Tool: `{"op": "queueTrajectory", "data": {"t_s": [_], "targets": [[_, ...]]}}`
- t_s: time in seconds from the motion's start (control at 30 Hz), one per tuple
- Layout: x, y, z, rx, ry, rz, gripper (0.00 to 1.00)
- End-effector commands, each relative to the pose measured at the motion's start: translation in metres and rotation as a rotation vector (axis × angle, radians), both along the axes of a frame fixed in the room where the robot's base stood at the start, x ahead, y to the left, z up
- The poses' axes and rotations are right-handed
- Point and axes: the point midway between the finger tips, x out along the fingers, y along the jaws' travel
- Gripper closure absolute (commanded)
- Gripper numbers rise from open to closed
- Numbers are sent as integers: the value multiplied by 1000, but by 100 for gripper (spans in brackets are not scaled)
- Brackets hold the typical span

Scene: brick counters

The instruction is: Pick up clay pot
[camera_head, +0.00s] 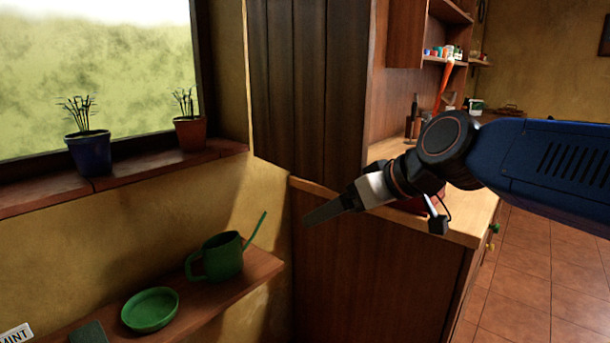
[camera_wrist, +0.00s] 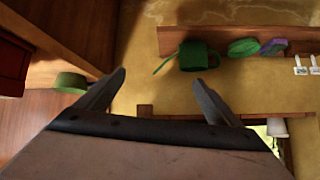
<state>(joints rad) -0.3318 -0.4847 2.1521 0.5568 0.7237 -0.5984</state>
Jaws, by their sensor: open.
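A reddish-brown clay pot (camera_head: 190,134) with thin dark stems stands upright on the brown windowsill (camera_head: 130,174), at its right end, in the head view. My gripper (camera_head: 312,221) is right of the pot and lower in the picture, in front of the dark wooden cabinet, apart from the pot. In the wrist view my gripper (camera_wrist: 160,77) is open, with nothing between its fingers. That view appears upside down; I cannot clearly make out the clay pot there.
A blue pot (camera_head: 88,153) stands left on the sill. A lower shelf (camera_head: 262,268) bears a green watering can (camera_head: 222,257) and a green saucer (camera_head: 150,310). A tall dark wooden cabinet (camera_head: 310,85) and counter (camera_head: 380,265) stand right of the window. The air before the window looks clear.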

Motion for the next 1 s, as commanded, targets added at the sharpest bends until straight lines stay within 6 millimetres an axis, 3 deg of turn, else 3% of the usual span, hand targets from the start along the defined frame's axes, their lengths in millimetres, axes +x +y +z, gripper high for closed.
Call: {"op": "queueTrajectory", "data": {"t_s": [1.0], "targets": [[-67,-115,-100,-134,204,-282,12]]}}
